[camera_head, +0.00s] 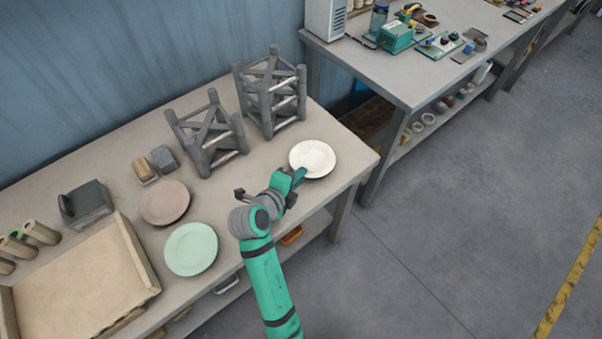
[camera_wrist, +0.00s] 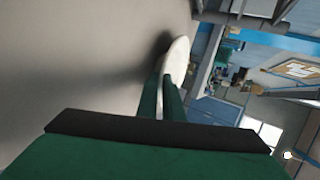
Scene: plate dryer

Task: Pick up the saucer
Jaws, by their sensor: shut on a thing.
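The saucer looks like the small white round dish (camera_head: 313,157) near the right end of the workbench in the head view. My gripper (camera_head: 302,173) is at its near edge. In the wrist view the white dish (camera_wrist: 178,58) is seen nearly edge-on, with its rim between the two green fingers of my gripper (camera_wrist: 163,92). The fingers are shut on that rim. A shadow lies on the bench surface beside the dish. I cannot tell whether the dish still touches the bench.
On the bench (camera_head: 118,152), a pinkish-brown plate (camera_head: 165,202) and a pale green plate (camera_head: 191,249) lie to the left. Two grey lattice racks (camera_head: 208,135) (camera_head: 270,92) stand behind. A beige tray (camera_head: 80,285) is at the left front. A second bench (camera_head: 400,75) stands at the back right.

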